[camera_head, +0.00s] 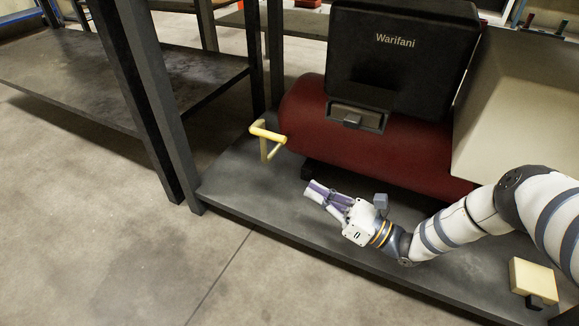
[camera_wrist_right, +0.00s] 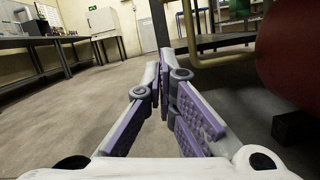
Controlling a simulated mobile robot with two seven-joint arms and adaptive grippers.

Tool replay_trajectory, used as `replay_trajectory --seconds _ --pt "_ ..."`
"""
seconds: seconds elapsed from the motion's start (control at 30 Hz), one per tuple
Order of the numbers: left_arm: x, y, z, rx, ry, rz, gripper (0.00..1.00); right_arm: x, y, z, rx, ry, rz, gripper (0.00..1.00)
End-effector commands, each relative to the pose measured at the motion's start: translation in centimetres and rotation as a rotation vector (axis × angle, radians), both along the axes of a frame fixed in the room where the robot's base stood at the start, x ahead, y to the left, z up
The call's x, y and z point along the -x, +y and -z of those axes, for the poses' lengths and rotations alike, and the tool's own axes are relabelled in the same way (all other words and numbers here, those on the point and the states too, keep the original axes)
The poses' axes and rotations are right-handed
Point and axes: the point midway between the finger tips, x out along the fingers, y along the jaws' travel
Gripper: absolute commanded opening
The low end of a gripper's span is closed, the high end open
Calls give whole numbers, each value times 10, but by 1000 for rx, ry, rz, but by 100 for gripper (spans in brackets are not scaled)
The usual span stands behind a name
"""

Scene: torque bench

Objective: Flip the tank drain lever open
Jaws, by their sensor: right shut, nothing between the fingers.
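The red tank (camera_head: 330,120) lies on its side on a dark grey bench shelf. The drain lever (camera_head: 268,134) is at the tank's left end, with a yellow handle bar and a pale arm hanging down from it. My right gripper (camera_head: 314,190) is low over the shelf, in front of the tank and to the right of the lever, apart from it. Its purple-padded fingers are shut with nothing between them. In the right wrist view the fingertips (camera_wrist_right: 164,68) meet, the tank (camera_wrist_right: 292,55) is at the right, and a pale bar, likely the lever, shows above right.
A black box marked Warifani (camera_head: 400,55) stands on the tank. A beige sloped housing (camera_head: 515,110) is at the right. A dark post (camera_head: 150,100) rises at the shelf's left corner. A small cream box (camera_head: 533,280) sits at lower right. The floor in front is clear.

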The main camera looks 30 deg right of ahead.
Motion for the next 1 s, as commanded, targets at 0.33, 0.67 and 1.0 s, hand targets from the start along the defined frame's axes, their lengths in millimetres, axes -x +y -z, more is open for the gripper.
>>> replay_trajectory --seconds 0.33,0.67,1.0 --pt "-2 -1 12 4 0 2 34 -57 41 -17 -1 -4 -4 0" --pt "-3 -2 17 6 -1 2 34 -79 49 -54 0 -1 -2 0" --pt "-3 -3 18 6 -2 2 34 -79 48 -62 0 1 -2 0"
